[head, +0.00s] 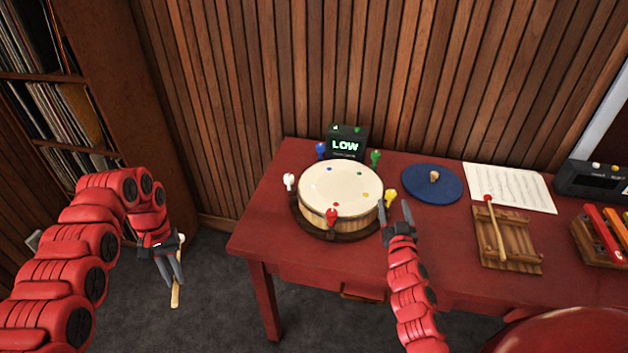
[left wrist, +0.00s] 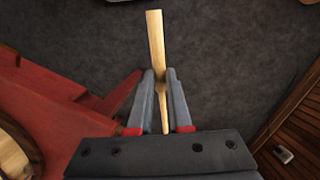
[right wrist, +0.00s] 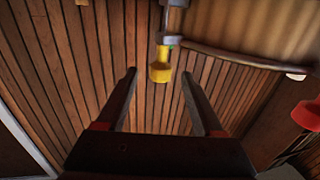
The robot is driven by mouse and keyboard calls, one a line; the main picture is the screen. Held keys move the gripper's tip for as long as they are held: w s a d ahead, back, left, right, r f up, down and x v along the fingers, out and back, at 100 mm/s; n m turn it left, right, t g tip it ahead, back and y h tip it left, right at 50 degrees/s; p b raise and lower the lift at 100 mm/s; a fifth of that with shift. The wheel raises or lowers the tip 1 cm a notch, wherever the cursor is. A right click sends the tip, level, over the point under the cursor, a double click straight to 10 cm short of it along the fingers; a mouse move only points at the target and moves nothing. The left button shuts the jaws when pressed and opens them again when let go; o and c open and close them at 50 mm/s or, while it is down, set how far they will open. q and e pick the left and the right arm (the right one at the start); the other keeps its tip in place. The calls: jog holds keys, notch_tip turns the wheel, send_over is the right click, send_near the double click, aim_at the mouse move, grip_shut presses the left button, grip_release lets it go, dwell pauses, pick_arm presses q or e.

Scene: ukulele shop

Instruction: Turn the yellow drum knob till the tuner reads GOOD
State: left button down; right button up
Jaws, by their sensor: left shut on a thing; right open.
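The cream-topped drum (head: 340,190) stands on the red table with coloured knobs around its rim. The yellow knob (head: 391,198) is at its right side, and shows in the right wrist view (right wrist: 160,72). My right gripper (head: 395,207) is open at the yellow knob. In the right wrist view the knob appears between the fingertips; I cannot tell whether they touch it. The tuner (head: 346,144) behind the drum reads LOW in green. My left gripper (head: 176,272) is shut on a wooden stick (left wrist: 155,38), held over the floor left of the table.
White (head: 289,182), blue (head: 320,150), green (head: 376,157) and red (head: 332,216) knobs ring the drum. A blue disc (head: 432,184), sheet music (head: 510,186), a wooden block with a red-tipped beater (head: 506,240) and a xylophone (head: 604,235) lie rightward.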

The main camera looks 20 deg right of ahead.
aim_at(390, 191)
jog(key=p+x, duration=0.1)
jog(key=x, duration=0.5)
jog(key=shift+w+r, duration=0.15)
jog(key=shift+w, duration=0.1)
jog(key=shift+w+d, duration=0.2)
jog(key=shift+w, duration=0.35)
jog(key=shift+f, duration=0.2)
grip_shut()
